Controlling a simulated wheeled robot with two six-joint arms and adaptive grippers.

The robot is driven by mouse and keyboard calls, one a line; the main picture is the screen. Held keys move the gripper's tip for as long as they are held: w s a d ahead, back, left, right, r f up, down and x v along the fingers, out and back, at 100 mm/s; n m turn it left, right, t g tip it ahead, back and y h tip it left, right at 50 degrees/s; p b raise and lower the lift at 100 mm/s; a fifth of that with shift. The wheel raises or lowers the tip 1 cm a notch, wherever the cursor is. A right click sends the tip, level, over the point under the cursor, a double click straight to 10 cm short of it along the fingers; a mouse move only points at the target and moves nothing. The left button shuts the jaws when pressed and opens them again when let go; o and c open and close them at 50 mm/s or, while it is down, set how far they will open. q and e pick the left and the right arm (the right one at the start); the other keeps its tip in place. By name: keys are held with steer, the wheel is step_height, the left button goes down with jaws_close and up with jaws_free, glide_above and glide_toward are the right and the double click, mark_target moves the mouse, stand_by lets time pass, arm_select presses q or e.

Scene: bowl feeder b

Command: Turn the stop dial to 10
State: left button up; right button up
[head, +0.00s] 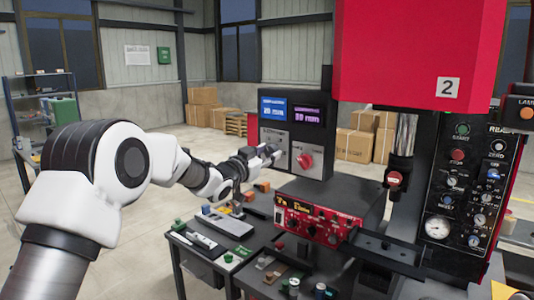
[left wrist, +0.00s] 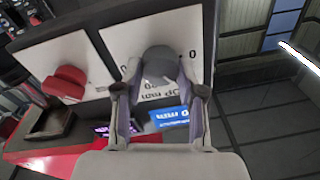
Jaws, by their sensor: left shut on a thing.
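A dark control box (head: 283,111) carries a blue display (head: 274,107) and a purple display (head: 307,115), both showing "mm"; their numbers are too small to read surely. Below the purple one is a red dial (head: 305,161), free of my grippers. My left gripper (head: 273,153) is at the panel below the blue display. In the left wrist view, my left gripper (left wrist: 160,95) is shut on a dark grey dial (left wrist: 163,62), one finger on each side. The red dial (left wrist: 65,83) shows to its left. The grey dial's pointer is hidden. My right gripper is not in view.
A red machine head (head: 415,50) hangs on the right above a press spindle. A red-fronted control unit (head: 318,220) sits below the dial box. A black button panel (head: 465,180) stands at right. Small parts and tools cover the bench in front.

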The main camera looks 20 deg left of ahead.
arm_select(q)
steer(key=shift+f, duration=0.1)
steer(key=o, duration=1.1)
steer(key=shift+o, duration=0.2)
steer(key=v, duration=1.1)
steer(key=shift+s, duration=0.45)
steer(key=shift+a, duration=0.1)
